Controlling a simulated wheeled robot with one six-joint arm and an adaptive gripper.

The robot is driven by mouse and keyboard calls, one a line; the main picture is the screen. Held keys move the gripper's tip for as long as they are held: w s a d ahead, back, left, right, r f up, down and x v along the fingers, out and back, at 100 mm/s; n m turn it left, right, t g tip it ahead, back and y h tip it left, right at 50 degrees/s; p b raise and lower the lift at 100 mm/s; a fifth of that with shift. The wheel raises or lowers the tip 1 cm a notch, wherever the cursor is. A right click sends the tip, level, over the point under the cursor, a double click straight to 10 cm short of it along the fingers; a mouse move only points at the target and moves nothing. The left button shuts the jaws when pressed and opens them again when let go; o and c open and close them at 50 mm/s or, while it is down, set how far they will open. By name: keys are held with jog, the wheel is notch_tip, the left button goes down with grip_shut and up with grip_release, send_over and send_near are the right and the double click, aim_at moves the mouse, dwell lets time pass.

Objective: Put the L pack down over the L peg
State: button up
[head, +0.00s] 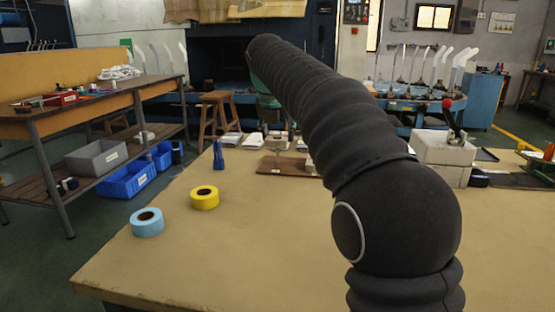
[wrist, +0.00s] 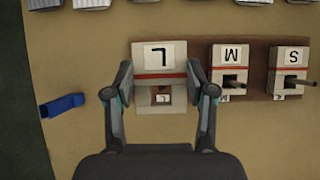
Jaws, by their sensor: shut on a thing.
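The L pack (wrist: 159,55), a pale block with a black L label and a red band, is between the fingers of my gripper (wrist: 160,78) in the wrist view. My gripper is shut on it. It looks larger than its neighbours, so it seems held above the brown board (wrist: 228,110). A small L label (wrist: 160,98) on the board shows through the pack's opening. The L peg cannot be made out clearly. In the head view the board (head: 280,167) is partly behind my arm, and my gripper is hidden there.
The M pack (wrist: 230,57) and S pack (wrist: 290,57) sit on the board to the right, with dark pegs through them. Yellow tape (head: 204,197) and blue tape (head: 147,222) lie on the table. Several pale packs line the far side.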

aim_at(277, 148)
notch_tip(277, 148, down, 6)
jog(key=shift+d+b, duration=0.1)
jog(key=shift+b, duration=0.65)
jog(key=o, duration=1.2)
jog(key=shift+o, duration=0.2)
jog(key=p+v, duration=0.2)
jog(key=v, duration=1)
